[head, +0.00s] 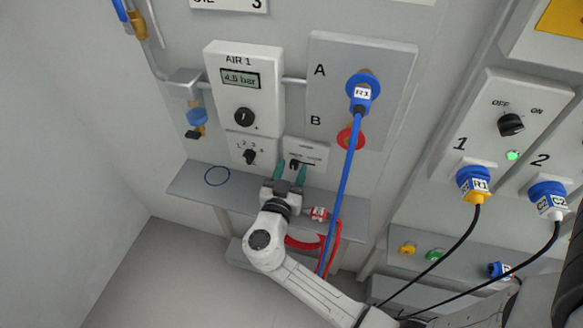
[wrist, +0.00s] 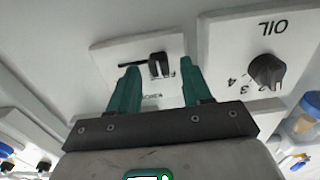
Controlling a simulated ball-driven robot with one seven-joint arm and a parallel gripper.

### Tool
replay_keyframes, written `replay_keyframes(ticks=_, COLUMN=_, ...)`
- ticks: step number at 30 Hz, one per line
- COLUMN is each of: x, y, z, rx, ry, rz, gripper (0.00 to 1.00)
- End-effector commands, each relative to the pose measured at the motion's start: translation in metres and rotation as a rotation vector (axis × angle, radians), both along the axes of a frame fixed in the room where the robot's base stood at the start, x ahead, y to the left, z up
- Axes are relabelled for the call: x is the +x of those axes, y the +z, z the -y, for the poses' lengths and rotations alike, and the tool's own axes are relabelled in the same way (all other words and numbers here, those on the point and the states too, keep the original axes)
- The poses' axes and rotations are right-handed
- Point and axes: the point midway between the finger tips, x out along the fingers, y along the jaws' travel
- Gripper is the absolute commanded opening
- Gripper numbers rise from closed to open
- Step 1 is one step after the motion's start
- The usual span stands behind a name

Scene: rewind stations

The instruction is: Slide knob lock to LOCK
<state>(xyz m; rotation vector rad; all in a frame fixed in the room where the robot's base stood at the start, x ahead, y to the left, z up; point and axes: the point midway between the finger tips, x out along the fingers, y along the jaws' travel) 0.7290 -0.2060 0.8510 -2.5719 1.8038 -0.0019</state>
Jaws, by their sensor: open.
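The knob lock is a small white panel (head: 306,152) on the wall below the air unit. Its black slider (head: 294,164) sits at the left end of its slot in the head view. The wrist view is upside down and shows the slider (wrist: 158,64) with the empty slot (wrist: 131,64) running left from it. The panel's small labels are too small to read surely. My gripper (head: 291,172) is open with teal fingers. In the wrist view the gripper (wrist: 160,68) has one fingertip on each side of the slider, apart from it; contact is not visible.
An OIL dial (wrist: 266,70) is beside the knob lock panel. The AIR 1 unit (head: 243,90) is above. A blue hose (head: 343,190) hangs close to my gripper's right. A grey shelf (head: 195,185) runs below, with a red hose (head: 333,245) hanging there.

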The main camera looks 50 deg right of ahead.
Motion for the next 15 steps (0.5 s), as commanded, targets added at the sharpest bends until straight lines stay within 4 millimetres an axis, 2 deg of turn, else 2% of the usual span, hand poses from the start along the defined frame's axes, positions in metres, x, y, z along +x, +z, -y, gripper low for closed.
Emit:
replay_keyframes(ticks=10, x=0.0014, y=-0.0005, z=0.0033, rx=0.001, ry=0.001, rz=-0.001, gripper=0.49)
replay_keyframes(ticks=15, x=0.0013, y=-0.0005, z=0.0032, rx=0.001, ry=0.001, rz=-0.001, gripper=0.33)
